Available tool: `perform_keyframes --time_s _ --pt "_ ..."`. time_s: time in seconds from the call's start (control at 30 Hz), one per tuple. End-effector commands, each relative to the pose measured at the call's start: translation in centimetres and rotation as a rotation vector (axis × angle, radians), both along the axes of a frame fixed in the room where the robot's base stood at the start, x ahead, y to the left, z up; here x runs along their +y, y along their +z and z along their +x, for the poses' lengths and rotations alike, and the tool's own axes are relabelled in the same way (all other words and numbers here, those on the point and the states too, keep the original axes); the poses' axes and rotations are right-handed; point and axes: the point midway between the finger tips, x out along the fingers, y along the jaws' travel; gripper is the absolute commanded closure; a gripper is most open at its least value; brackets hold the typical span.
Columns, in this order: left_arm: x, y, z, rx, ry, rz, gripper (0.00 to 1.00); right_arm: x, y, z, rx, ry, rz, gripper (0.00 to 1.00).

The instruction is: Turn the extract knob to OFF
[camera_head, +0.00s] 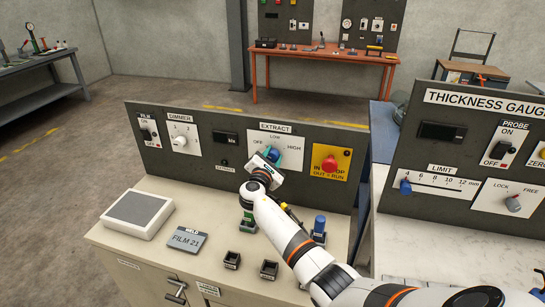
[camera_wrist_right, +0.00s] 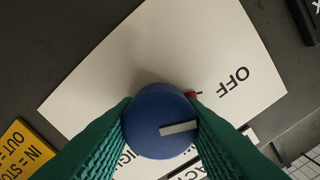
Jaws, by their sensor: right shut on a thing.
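The extract knob is a round blue knob (camera_wrist_right: 158,122) with a pale pointer bar, on a white plate (camera_wrist_right: 150,50) marked OFF, LOW and HIGH. My right gripper (camera_wrist_right: 160,120) is shut on it, one green finger on each side. In the wrist view the bar points right and slightly up, to the lower side of the OFF print; the right finger hides part of the scale. In the head view the plate (camera_head: 292,147) shows beneath the EXTRACT label, and my right gripper (camera_head: 269,154) covers most of the knob. My left gripper is out of view.
The yellow stop plate with a red button (camera_head: 329,163) is right of the knob. The dimmer knob (camera_head: 180,141) is to the left. Below, a FILM 21 box (camera_head: 187,241), small dark holders (camera_head: 232,260) and a blue-capped item (camera_head: 319,226) stand on the bench.

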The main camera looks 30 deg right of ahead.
Motion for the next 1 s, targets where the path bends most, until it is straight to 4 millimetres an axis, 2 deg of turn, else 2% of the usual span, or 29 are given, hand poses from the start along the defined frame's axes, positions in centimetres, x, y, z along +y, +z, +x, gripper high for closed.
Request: perform_keyframes --time_s 0.03,0.13,0.43,0.57,1.0 --pt "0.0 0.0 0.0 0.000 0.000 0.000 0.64 -0.1 0.2 0.0 -0.001 0.000 -0.005 0.60" --pt "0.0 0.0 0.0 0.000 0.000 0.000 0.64 -0.1 0.2 0.0 -0.001 0.000 -0.004 0.44" --pt "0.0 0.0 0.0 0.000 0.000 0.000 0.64 0.1 0.0 0.0 0.000 0.000 -0.002 0.43" --pt "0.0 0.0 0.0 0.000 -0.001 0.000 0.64 0.8 -0.1 -0.6 -0.001 0.001 0.000 0.43" --pt "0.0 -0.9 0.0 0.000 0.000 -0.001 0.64 7.1 -0.2 -6.0 -0.001 0.001 0.001 0.43"
